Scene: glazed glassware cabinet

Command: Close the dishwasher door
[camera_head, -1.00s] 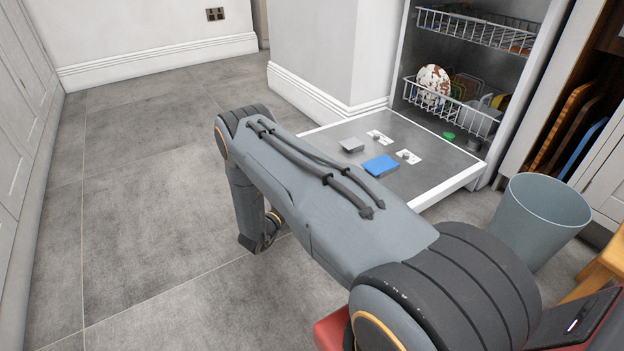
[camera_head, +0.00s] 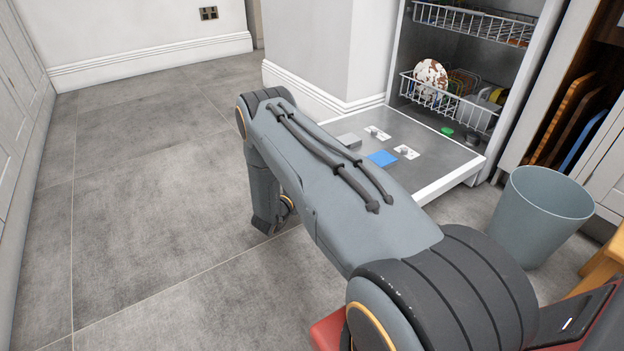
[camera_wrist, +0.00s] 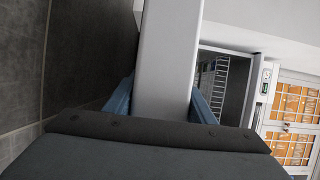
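The dishwasher door (camera_head: 455,186) is folded down and lies nearly flat in front of the open dishwasher (camera_head: 455,70) in the head view. My arm crosses in front of its left part and hides the near left edge. My gripper is low, at the left side of the door, mostly hidden behind my arm in the head view. In the wrist view my gripper (camera_wrist: 162,100) has its two blue fingers wide apart. A pale straight panel edge (camera_wrist: 172,50), seemingly the door's, stands between them. I cannot tell whether the fingers touch it.
The lower rack (camera_head: 452,101) holds dishes. A blue block (camera_head: 382,158) lies on the door's inner face. A grey bin (camera_head: 545,215) stands right of the door. A white wall (camera_head: 310,45) is behind it. The floor (camera_head: 150,200) on the left is clear.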

